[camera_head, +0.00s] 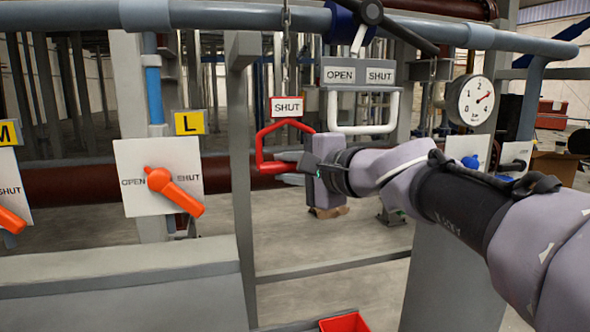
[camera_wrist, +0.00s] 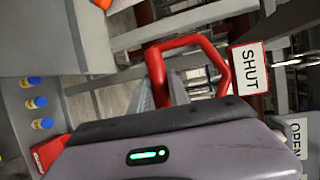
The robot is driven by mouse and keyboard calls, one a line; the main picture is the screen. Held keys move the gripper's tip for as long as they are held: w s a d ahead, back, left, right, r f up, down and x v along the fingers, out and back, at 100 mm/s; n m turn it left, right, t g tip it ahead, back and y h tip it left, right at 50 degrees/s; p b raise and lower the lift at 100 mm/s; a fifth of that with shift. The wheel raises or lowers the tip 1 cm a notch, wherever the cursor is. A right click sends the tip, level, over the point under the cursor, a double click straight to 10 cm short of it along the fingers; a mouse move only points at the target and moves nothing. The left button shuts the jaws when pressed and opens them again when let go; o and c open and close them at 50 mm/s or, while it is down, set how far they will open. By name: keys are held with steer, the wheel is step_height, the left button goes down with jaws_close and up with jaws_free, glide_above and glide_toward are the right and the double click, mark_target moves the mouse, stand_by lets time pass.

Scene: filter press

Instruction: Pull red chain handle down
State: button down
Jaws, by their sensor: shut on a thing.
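The red chain handle (camera_head: 262,150) is a red triangular loop hanging below a white SHUT sign (camera_head: 286,107) on a chain (camera_head: 286,50). My gripper (camera_head: 290,163) reaches in from the right and is shut on the lower bar of the red handle. In the wrist view the red handle (camera_wrist: 190,42) shows at the upper middle, with my gripper (camera_wrist: 165,95) at its bar and the SHUT sign (camera_wrist: 249,68) to its right. The fingertips are partly hidden by the gripper body.
A white handle (camera_head: 362,128) under OPEN and SHUT signs hangs just right of the red one. A grey post (camera_head: 241,160) stands close on the left. An orange valve lever (camera_head: 174,190) is further left. A pressure gauge (camera_head: 475,100) is at the right.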

step_height(320, 180, down, 14)
steer(key=b, duration=1.3)
steer(key=shift+r, duration=0.15)
steer(key=shift+w, duration=0.1)
